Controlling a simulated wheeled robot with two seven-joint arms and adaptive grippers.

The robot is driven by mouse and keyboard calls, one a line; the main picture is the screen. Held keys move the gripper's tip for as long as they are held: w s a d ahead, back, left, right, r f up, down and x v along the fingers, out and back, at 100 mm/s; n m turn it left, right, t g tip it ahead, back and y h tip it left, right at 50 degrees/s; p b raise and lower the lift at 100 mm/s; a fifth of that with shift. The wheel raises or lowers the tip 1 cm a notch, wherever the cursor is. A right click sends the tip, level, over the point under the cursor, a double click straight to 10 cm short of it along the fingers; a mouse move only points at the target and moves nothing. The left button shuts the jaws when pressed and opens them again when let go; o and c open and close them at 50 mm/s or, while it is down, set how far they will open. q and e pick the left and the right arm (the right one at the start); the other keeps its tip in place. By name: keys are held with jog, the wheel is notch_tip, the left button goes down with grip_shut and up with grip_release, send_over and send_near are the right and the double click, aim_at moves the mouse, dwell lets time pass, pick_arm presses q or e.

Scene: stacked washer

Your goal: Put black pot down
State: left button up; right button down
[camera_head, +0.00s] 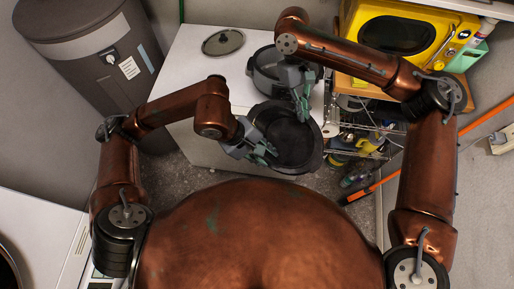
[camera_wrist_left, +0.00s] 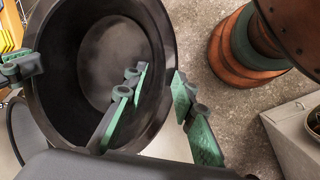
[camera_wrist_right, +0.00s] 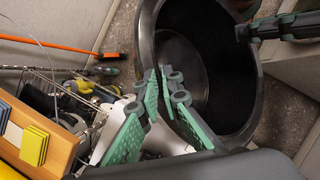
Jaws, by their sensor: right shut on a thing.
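The black pot (camera_head: 290,150) is held up in front of the white appliance top, its open mouth facing the head camera. It looks empty, and its inside shows in the left wrist view (camera_wrist_left: 105,60) and right wrist view (camera_wrist_right: 215,80). My right gripper (camera_head: 303,108) is shut on the pot's rim at the far side, one finger inside and one outside. My left gripper (camera_head: 266,153) is at the rim's left side. Its fingers (camera_wrist_left: 160,105) stand apart with the pot wall between them; contact with the wall is unclear.
A second dark pot (camera_head: 264,75) stands on the white appliance top (camera_head: 195,75), with a glass lid (camera_head: 223,42) at the back. A wire rack (camera_head: 360,140) with bottles and a yellow microwave (camera_head: 405,35) are at the right. Part of the white top at left is bare.

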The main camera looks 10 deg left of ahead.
aim_at(270, 154)
jog(key=shift+r, duration=0.1)
pick_arm(q)
jog(key=w+f, duration=0.1)
jog(key=f, duration=0.2)
jog(key=w+f+t+y, duration=0.1)
jog(key=w+f, duration=0.1)
jog(key=f, duration=0.2)
jog(key=w+d+f+m+t, duration=0.1)
jog(key=w+f, duration=0.1)
jog(key=f, duration=0.2)
jog(key=shift+w+f, duration=0.1)
jog(key=shift+f, duration=0.1)
grip_shut()
dwell(0.7)
jog(key=shift+d+r, duration=0.1)
jog(key=shift+r, duration=0.05)
pick_arm(e)
jog(key=c, duration=2)
grip_release()
jog(key=shift+c, duration=0.2)
